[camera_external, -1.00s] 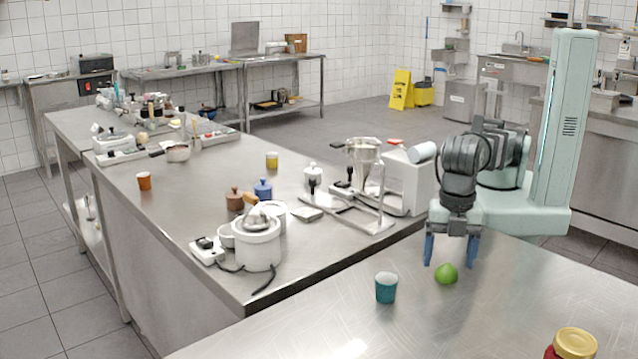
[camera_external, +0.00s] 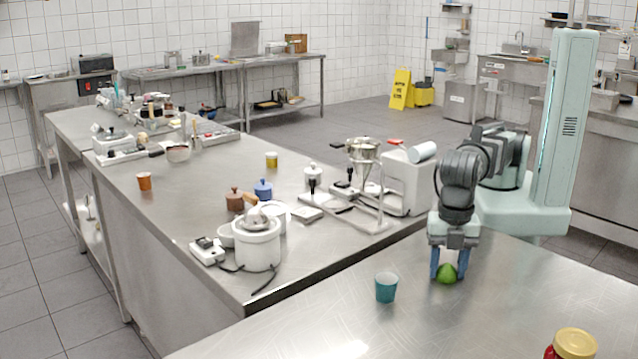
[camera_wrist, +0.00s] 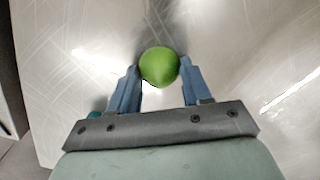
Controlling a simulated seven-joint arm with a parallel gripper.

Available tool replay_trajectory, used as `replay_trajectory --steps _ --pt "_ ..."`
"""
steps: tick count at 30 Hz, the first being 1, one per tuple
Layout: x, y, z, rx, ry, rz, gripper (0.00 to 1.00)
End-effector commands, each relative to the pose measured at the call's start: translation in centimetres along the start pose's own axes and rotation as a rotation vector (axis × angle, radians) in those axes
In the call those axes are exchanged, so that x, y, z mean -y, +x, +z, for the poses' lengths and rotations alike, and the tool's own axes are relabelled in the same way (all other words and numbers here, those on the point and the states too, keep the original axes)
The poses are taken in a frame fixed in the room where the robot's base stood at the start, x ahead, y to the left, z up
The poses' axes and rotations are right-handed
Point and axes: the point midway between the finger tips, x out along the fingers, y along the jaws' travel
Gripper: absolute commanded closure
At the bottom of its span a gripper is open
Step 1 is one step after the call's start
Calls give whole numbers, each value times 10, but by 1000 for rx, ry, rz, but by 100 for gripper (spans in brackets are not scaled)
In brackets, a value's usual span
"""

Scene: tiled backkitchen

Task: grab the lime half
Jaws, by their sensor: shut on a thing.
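The green lime half (camera_external: 446,274) is on the steel table in the external view, between the blue fingers of my gripper (camera_external: 449,272). In the wrist view the lime half (camera_wrist: 159,66) shows as a rounded green shape between the two fingertips. My gripper (camera_wrist: 162,74) points down and is shut on it, one finger on each side. The lime half appears to be at table height; I cannot tell whether it touches the table. Its cut face is not visible.
A teal cup (camera_external: 386,287) stands on the table left of the lime half. A jar with a yellow lid (camera_external: 574,343) is at the lower right. The steel table (camera_external: 500,310) between them is bare. A second counter (camera_external: 200,235) with kitchen equipment lies to the left.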

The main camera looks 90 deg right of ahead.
Motion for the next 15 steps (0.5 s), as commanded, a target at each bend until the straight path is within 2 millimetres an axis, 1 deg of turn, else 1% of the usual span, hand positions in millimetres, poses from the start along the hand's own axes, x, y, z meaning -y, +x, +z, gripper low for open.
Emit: replay_trajectory --steps 1,3,11,15 --pt "0 0 0 0 0 0 76" --pt "0 0 0 0 0 0 82" --pt "0 -2 0 0 0 0 82" --pt "0 -11 -1 -2 0 1 82"
